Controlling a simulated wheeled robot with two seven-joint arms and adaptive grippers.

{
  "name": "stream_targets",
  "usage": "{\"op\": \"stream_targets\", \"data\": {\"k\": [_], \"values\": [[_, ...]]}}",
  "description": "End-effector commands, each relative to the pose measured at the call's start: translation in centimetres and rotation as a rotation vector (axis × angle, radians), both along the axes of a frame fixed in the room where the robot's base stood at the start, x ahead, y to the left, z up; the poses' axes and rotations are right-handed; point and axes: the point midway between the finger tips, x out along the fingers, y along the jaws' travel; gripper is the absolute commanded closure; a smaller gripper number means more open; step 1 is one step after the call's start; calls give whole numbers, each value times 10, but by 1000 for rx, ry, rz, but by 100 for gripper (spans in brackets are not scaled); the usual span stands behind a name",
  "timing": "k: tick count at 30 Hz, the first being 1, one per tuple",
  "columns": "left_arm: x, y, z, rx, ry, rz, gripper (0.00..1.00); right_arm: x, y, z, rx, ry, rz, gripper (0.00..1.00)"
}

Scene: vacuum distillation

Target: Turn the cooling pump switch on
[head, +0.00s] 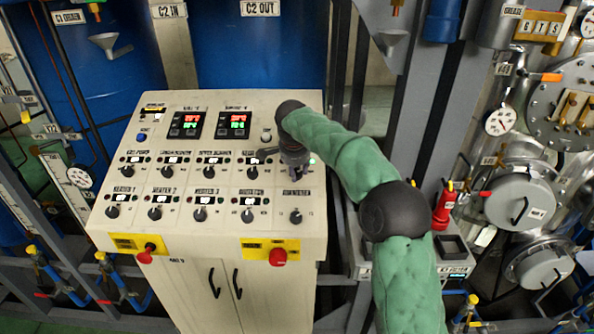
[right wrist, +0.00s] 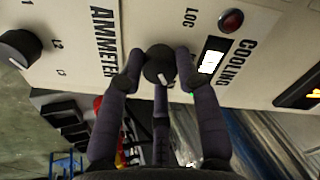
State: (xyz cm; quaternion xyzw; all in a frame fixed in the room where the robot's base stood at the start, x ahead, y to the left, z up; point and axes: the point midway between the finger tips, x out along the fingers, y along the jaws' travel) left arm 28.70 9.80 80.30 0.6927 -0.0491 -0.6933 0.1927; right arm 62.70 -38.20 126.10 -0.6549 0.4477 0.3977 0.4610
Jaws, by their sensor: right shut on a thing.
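The cooling pump switch is a round black knob (right wrist: 159,62) below the COOLING label, at the right end of the upper knob row. In the head view my right gripper (head: 296,170) mostly hides it. In the right wrist view my right gripper (right wrist: 160,72) has its dark fingers around the knob, with fingertips against its sides. It is shut on the knob. A white indicator window (right wrist: 211,57) sits beside the knob. I cannot tell the knob's exact setting. My left gripper is not in view.
The sloped white control panel (head: 110,236) carries several other black knobs, including the ammeter knob (head: 296,216) just below. Red stop buttons (head: 278,257) project from the panel's front. Pipes and vessels stand at the right.

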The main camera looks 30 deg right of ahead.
Motion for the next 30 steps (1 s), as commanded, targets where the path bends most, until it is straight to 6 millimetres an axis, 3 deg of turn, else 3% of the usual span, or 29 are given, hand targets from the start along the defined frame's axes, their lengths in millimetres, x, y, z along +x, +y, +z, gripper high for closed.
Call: {"op": "stream_targets", "data": {"k": [1,7,8,10,23,30], "values": [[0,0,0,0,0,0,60,-1,4,-8,7,18,3,99],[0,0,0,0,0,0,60,-1,5,-9,8,19,4,99],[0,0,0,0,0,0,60,-1,5,-9,8,19,4,64],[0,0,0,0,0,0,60,-1,4,-8,7,18,4,44],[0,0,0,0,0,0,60,-1,2,3,2,3,2,43],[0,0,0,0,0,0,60,-11,11,38,1,0,3,43]]}}
